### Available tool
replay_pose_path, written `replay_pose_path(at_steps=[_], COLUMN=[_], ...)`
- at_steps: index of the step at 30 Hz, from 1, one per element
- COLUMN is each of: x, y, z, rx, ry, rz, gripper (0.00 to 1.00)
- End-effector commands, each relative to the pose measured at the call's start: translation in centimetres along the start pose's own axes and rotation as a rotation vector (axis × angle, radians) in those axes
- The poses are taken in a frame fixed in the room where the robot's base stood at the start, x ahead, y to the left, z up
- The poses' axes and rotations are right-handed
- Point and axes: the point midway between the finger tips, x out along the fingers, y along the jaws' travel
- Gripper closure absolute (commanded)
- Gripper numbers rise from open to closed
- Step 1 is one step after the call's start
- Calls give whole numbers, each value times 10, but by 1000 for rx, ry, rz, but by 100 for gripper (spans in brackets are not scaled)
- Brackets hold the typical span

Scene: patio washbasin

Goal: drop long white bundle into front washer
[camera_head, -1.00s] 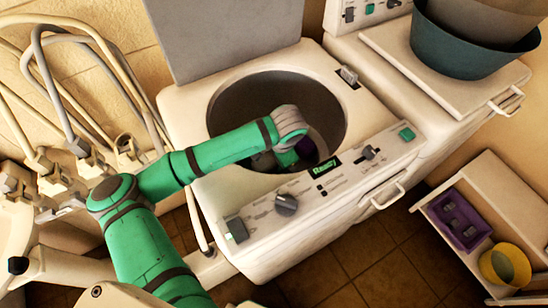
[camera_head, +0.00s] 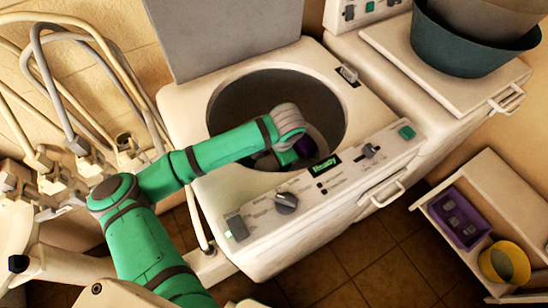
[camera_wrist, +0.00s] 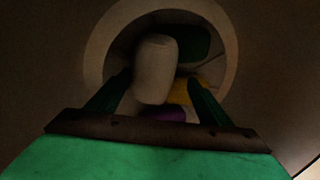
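The front washer (camera_head: 230,185) stands with its lid raised and its round drum open. My gripper reaches down into the drum, so its fingers are hidden in the head view. In the dark wrist view my gripper (camera_wrist: 160,88) has its two fingers spread apart. The long white bundle (camera_wrist: 155,65) shows between them, close to the left finger, with a clear gap to the right finger. Green (camera_wrist: 195,45), yellow (camera_wrist: 180,92) and purple (camera_wrist: 163,115) bundles lie deeper, inside the drum's pale ring (camera_wrist: 95,50).
A second washer (camera_head: 440,95) stands behind to the right, with a dark teal tub (camera_head: 450,48) on its lid. Hoses and taps line the left wall.

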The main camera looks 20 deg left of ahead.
Motion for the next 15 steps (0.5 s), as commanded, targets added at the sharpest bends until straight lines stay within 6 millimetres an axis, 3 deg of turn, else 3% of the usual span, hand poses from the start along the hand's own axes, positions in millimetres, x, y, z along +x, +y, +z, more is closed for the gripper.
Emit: replay_pose_path(at_steps=[15], x=[-98], y=[0], z=[-1], rx=[3], ry=[3], rz=[-2], gripper=[28])
